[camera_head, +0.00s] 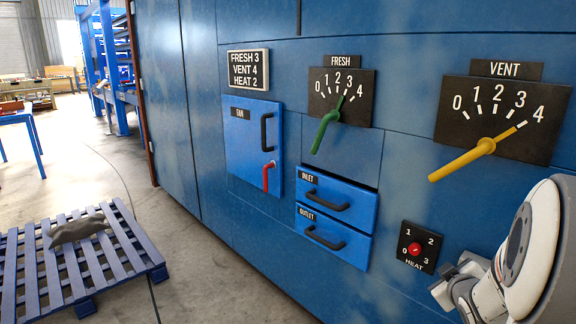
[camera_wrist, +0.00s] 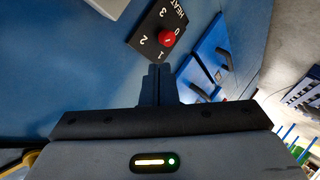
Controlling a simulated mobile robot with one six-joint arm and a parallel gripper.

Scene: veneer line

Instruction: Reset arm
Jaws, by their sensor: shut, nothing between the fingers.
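My gripper (camera_head: 446,290) is at the lower right in the head view, in front of the blue cabinet (camera_head: 310,270). In the wrist view its dark fingers (camera_wrist: 158,76) are together with nothing between them. The HEAT plate (camera_head: 427,238) with its red knob (camera_head: 414,249) is to the upper left of the gripper. The wrist view shows the red knob (camera_wrist: 166,38) beyond the fingertips, apart from them as far as I can tell. Its setting is too small to read. The green FRESH lever (camera_head: 326,130) points near 3. The yellow VENT lever (camera_head: 470,160) points toward 4.
A sign (camera_head: 248,69) reads FRESH 3, VENT 4, HEAT 2. The FAN door (camera_head: 243,145) looks closed. INLET (camera_head: 362,203) and OUTLET (camera_head: 355,246) drawers are below FRESH. A blue pallet (camera_head: 30,283) bearing a grey lump (camera_head: 77,230) is at the left; bare floor lies between.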

